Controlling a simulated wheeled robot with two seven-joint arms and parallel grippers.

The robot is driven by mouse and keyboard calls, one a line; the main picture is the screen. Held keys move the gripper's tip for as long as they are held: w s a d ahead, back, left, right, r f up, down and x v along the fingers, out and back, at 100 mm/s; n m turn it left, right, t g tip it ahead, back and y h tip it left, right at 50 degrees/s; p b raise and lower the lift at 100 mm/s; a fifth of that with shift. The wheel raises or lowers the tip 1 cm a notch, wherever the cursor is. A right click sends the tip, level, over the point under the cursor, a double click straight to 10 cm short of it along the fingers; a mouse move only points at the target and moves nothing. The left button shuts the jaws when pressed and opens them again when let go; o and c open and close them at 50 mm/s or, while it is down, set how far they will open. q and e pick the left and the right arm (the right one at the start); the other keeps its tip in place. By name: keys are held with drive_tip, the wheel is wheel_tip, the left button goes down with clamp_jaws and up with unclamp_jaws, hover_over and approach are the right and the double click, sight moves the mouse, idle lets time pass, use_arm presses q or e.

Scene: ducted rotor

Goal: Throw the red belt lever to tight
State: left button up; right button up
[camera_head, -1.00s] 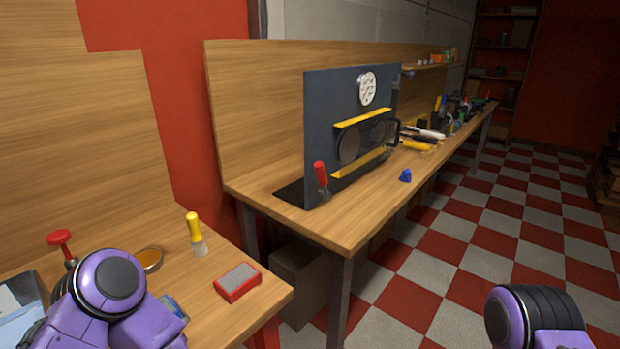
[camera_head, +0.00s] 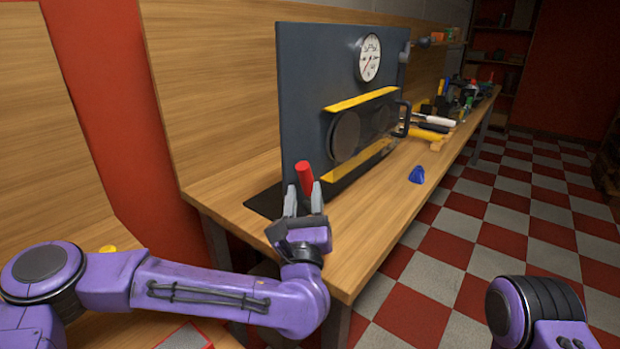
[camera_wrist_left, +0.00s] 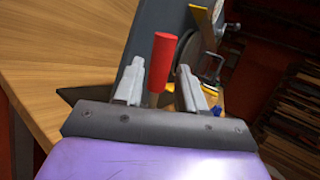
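The red belt lever (camera_head: 305,178) stands upright at the lower left front of the dark panel (camera_head: 305,90). My left gripper (camera_head: 303,198) is open, with its two fingers pointing up toward the lever. In the left wrist view the red handle (camera_wrist_left: 163,62) shows between the fingertips of the left gripper (camera_wrist_left: 160,85), nearer the left finger; I cannot tell whether they touch. The lever's lower part is hidden by the gripper. On my right side only part of my purple arm shows, and the right gripper is out of view.
The panel carries a round gauge (camera_head: 369,58), yellow guards (camera_head: 362,99) over dark round wheels, and a black handle (camera_head: 403,118) on its right. A blue object (camera_head: 416,175) lies on the wooden bench (camera_head: 375,215). Tools lie farther back. The bench's front strip is mostly clear.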

sight(305, 183)
use_arm(q)
drive_tip(key=shift+x, duration=1.6)
drive_tip(key=shift+c, duration=0.3)
